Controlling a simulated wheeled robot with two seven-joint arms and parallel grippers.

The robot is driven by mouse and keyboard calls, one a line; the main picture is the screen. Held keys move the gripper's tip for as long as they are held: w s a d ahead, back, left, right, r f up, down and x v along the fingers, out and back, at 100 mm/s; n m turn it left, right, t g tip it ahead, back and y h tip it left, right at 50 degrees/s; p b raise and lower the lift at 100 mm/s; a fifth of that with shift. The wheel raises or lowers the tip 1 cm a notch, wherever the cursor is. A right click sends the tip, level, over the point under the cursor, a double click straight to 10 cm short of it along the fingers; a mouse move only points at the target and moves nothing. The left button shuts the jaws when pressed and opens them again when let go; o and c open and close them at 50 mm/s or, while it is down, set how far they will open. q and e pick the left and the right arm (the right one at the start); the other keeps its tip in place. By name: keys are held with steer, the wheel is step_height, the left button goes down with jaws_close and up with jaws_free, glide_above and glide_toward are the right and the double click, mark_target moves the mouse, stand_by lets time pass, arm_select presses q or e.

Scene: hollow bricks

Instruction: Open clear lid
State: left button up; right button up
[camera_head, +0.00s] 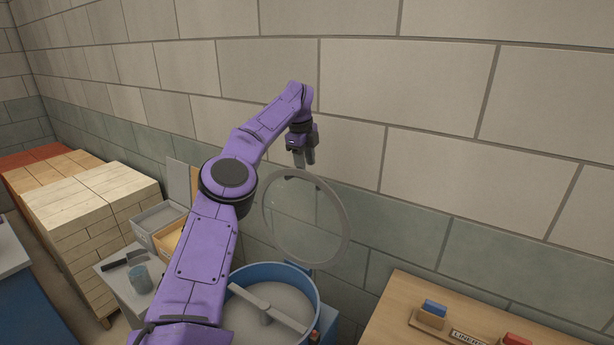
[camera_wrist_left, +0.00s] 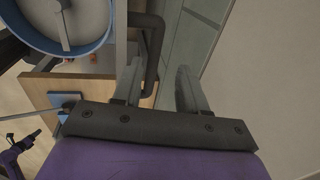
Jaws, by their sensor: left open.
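The clear lid (camera_head: 306,217) is a round transparent disc with a grey rim. It stands steeply raised at the back of the blue tub (camera_head: 318,293), whose mouth is uncovered. A grey crossbar (camera_head: 268,308) shows inside the tub. My left gripper (camera_head: 305,164) is open, just above the lid's top edge; contact cannot be told. In the left wrist view its two fingers (camera_wrist_left: 160,88) are apart, with a dark bent bar (camera_wrist_left: 152,50) behind the gap. A small purple and dark arm part (camera_wrist_left: 25,145), probably my right gripper, shows at lower left; its jaws are unclear.
A block wall (camera_head: 420,110) rises close behind the lid. A wooden table (camera_head: 395,310) with blue and red blocks stands right of the tub. A grey bench (camera_head: 118,278) with a mug (camera_head: 140,279) and trays is at left, beside stacked pale blocks (camera_head: 92,215).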

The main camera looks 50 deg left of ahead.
arm_select(q)
steer(key=r, duration=0.2)
steer(key=s+r+p, duration=0.1)
steer(key=r, duration=0.2)
steer(key=shift+d+r, duration=0.1)
stand_by(0.3)
